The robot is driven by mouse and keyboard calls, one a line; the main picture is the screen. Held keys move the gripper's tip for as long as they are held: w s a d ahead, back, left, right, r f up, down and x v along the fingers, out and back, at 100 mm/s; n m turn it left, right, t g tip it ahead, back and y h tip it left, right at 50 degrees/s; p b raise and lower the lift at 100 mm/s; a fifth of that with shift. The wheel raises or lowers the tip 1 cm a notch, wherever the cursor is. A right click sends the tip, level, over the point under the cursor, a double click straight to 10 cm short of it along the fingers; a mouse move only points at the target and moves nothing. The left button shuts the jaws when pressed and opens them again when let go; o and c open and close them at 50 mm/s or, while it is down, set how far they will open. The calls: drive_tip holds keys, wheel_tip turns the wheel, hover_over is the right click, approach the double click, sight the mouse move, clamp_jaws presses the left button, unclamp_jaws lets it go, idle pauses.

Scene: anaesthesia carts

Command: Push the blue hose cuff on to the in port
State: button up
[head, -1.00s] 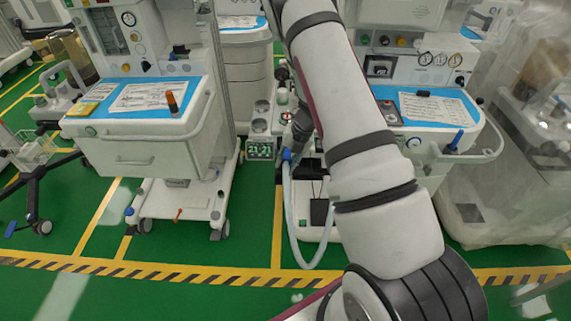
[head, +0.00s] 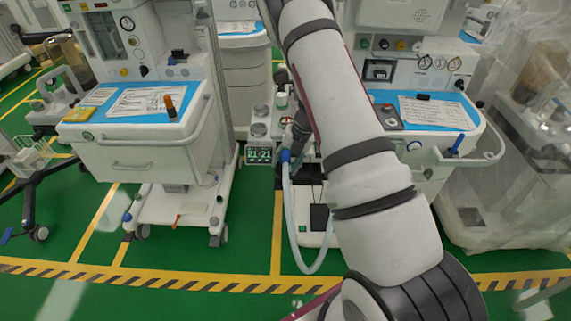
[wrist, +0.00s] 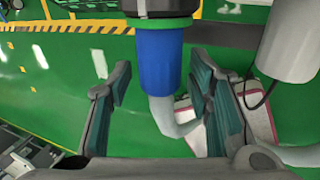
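The blue hose cuff (wrist: 159,60) hangs upright in the wrist view, its upper end against a dark cylindrical fitting (wrist: 158,7). I cannot tell whether this fitting is the in port, or how far the cuff sits on it. The pale hose (wrist: 168,112) leaves the cuff's lower end. My gripper (wrist: 160,66) is open, one finger on each side of the cuff, with a visible gap on both sides. In the head view the small blue cuff (head: 286,156) shows above the looping hose (head: 301,255); my arm hides much of the area around it.
A pale cylinder (wrist: 291,38) stands close on the right in the wrist view. A small display (head: 258,155) is left of the cuff in the head view. Carts with drawers (head: 145,155) stand on both sides. Green floor in front is clear.

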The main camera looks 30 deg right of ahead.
drive_tip(key=v, duration=1.2)
idle(0.5)
